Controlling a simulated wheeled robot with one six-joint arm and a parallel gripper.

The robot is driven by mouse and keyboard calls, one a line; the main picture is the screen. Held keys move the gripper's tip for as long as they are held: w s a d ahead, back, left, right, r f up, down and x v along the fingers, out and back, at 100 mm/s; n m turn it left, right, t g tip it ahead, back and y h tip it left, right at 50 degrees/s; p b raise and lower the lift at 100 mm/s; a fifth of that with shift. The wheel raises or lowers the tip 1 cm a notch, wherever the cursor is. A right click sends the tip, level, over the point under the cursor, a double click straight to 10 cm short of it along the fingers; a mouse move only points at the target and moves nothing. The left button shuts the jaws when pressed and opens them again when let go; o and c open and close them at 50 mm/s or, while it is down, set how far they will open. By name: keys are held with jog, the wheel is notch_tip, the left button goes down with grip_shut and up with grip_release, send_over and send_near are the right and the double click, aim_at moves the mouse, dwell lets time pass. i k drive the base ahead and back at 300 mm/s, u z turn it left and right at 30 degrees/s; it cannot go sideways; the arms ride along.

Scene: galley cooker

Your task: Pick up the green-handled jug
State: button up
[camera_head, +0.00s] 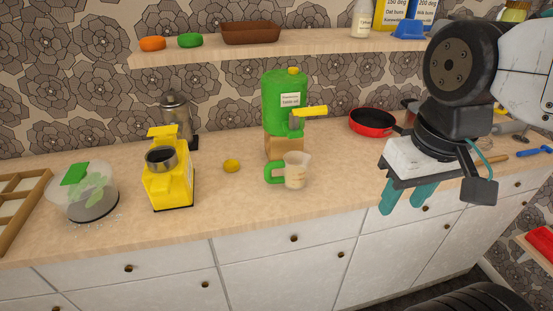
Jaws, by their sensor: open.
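The green-handled jug (296,170) is a small translucent beige measuring jug. It stands upright on the wooden counter, just in front of a wooden block, and its green handle (274,173) points left. My gripper (408,198) has two teal fingers pointing down, spread apart with nothing between them. It hangs to the right of the jug, clear of it, in front of the counter's front edge. Nothing hides the jug.
A green dispenser (286,103) with a yellow lever stands on the block (284,147) behind the jug. Counter (235,205) is bare in front of the jug.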

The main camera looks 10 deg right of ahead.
aim_at(286, 172)
jog(key=z, duration=2.7)
jog(key=k, duration=1)
jog(key=u, duration=1.55)
